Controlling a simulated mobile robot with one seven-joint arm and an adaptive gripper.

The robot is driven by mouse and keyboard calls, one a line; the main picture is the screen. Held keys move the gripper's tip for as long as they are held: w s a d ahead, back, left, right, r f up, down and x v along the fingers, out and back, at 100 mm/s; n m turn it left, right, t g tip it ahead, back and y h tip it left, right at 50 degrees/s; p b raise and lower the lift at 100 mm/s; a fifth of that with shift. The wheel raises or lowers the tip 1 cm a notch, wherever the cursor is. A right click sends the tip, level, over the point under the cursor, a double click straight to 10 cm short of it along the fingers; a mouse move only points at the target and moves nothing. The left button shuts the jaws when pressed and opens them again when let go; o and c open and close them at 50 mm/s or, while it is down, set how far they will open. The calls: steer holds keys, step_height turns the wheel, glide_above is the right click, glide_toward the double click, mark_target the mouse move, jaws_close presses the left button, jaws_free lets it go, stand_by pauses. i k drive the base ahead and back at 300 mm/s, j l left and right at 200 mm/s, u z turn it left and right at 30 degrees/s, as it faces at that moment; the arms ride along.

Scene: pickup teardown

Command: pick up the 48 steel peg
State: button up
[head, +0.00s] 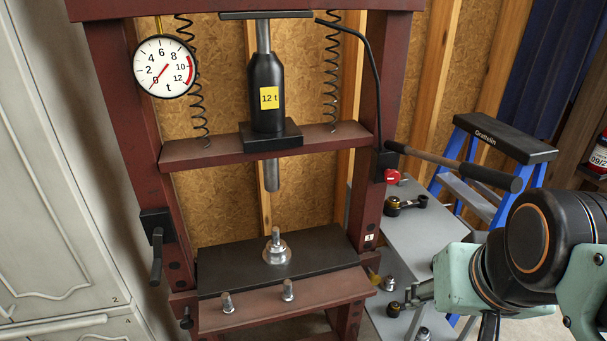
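No number 48 is readable, so I cannot tell which steel piece is the 48 steel peg. One steel peg (227,303) stands at the left on the press's front red beam, and another steel peg (288,290) stands further right on it. A third steel pin (276,237) stands upright in a round flanged piece (277,255) on the black press plate, below the ram. My gripper (416,294) is at the lower right, over the grey side table and apart from these pegs. It is small and partly hidden by my wrist; its finger opening is unclear.
The red press frame (370,130) surrounds the plate, with its ram (271,176) overhead. A long pump handle (460,165) juts right towards my arm. The grey table (425,215) holds dark and metal fittings (405,204). A blue stepladder (500,140) stands behind.

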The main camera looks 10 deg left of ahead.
mark_target(276, 244)
steer(key=u, duration=0.95)
steer(key=i+l, duration=0.25)
steer(key=i+l+u, duration=0.1)
steer(key=l+u, duration=0.15)
steer(key=i+l+u, duration=0.1)
steer(key=l+u, duration=0.15)
steer(key=l, duration=0.15)
